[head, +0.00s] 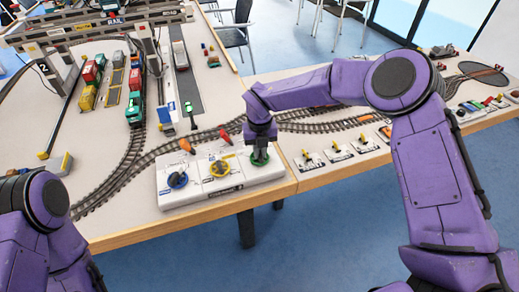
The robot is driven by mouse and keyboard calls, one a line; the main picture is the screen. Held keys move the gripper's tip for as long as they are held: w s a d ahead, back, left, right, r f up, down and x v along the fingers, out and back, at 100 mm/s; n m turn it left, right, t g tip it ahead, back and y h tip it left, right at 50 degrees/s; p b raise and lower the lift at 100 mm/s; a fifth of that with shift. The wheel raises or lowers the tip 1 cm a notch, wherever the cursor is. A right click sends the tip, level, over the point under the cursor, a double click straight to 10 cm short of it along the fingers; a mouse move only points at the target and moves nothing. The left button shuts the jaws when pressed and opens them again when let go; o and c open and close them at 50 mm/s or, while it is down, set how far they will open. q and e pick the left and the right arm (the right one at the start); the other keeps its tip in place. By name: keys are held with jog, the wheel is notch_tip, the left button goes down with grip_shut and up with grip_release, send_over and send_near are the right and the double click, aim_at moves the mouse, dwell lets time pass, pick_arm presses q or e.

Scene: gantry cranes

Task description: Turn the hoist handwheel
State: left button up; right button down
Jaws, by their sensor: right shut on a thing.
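A white control box (208,196) sits at the front edge of the table. It carries three handwheels in a row: a blue one (177,180) at left, a yellow one (220,168) in the middle and a green one (260,160) at right. The labels are too small to read. My right gripper (260,149) points down over the green handwheel and is shut on it. The gripper hides part of that wheel. My left gripper is out of view; only my left arm shows.
Model train tracks (122,172) run behind the box, with a green and red train (135,95) at the back left. A gantry crane (95,27) spans the back. Small yellow-handled switches (337,149) line the table right of my gripper. Chairs stand beyond.

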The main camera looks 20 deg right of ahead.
jog(key=n+p, duration=0.2)
jog(key=n, duration=0.4)
jog(key=shift+d+r, duration=0.1)
jog(key=n+p, duration=0.1)
jog(key=n, duration=0.4)
jog(key=shift+w+d, duration=0.1)
jog(key=shift+n+p, duration=0.3)
jog(key=shift+n, duration=0.1)
jog(key=c, duration=1.2)
grip_release()
jog(key=shift+o, duration=0.2)
jog(key=shift+r, duration=0.35)
notch_tip(320, 180, up, 10)
jog(key=b, duration=0.2)
jog(key=shift+f, duration=0.1)
